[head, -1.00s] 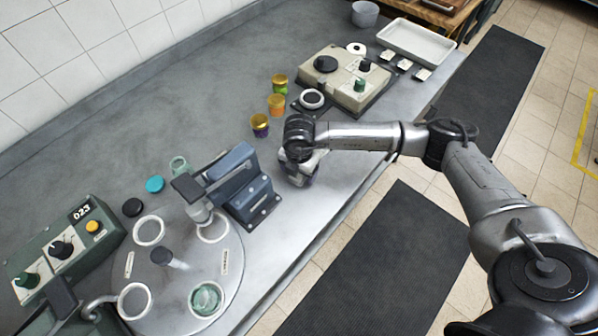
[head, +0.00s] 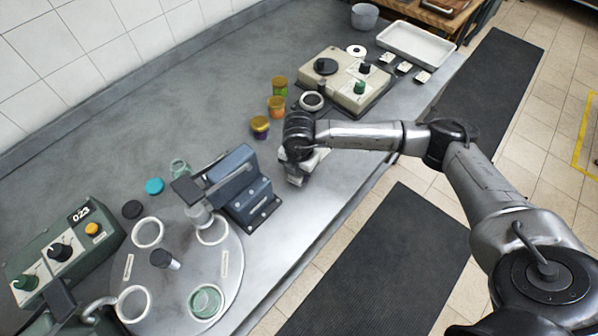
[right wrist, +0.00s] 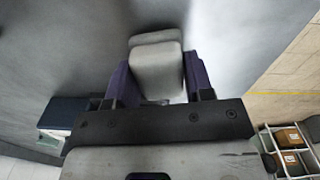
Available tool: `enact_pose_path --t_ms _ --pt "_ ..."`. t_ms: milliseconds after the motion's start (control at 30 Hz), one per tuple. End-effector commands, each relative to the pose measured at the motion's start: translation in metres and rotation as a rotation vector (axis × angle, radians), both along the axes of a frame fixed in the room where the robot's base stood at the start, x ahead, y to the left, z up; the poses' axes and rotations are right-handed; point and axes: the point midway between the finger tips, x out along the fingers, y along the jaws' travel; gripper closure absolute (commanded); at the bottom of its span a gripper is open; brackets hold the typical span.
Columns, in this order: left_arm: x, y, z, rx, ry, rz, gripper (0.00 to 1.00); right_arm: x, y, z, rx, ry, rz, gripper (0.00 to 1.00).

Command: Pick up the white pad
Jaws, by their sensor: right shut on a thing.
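The white pad (right wrist: 156,66) is a small pale block with rounded edges. In the right wrist view it sits between the two dark purple fingers of my right gripper (right wrist: 158,82), which is shut on it. In the head view my right gripper (head: 297,168) is low over the front part of the grey bench, right of the blue clamp-like device. The wrist hides most of the pad there, and I cannot tell whether it touches the bench. My left gripper is not in view.
A blue device (head: 240,185) and a round turntable (head: 190,270) with white rings stand to the left. Several gold-lidded jars (head: 277,106) and a beige control box (head: 345,80) are behind the gripper. A white tray (head: 415,45) lies far right. The bench's front edge is close.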

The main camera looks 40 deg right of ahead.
Motion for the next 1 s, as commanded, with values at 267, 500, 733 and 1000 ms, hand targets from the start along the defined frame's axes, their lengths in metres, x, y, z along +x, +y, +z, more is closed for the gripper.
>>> enact_pose_path --t_ms 267,500,733,1000 --pt "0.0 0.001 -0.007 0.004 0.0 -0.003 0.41 -0.018 -0.005 0.036 -0.001 0.001 0.002 0.75" --pt "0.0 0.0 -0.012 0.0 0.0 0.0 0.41 -0.064 -0.015 0.064 -0.002 0.0 0.002 0.75" --pt "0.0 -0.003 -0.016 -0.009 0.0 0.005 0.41 -0.096 -0.022 0.084 -0.002 0.0 0.001 0.75" --pt "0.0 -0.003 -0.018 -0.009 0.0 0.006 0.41 -0.113 -0.025 0.095 0.0 0.001 0.001 0.75"
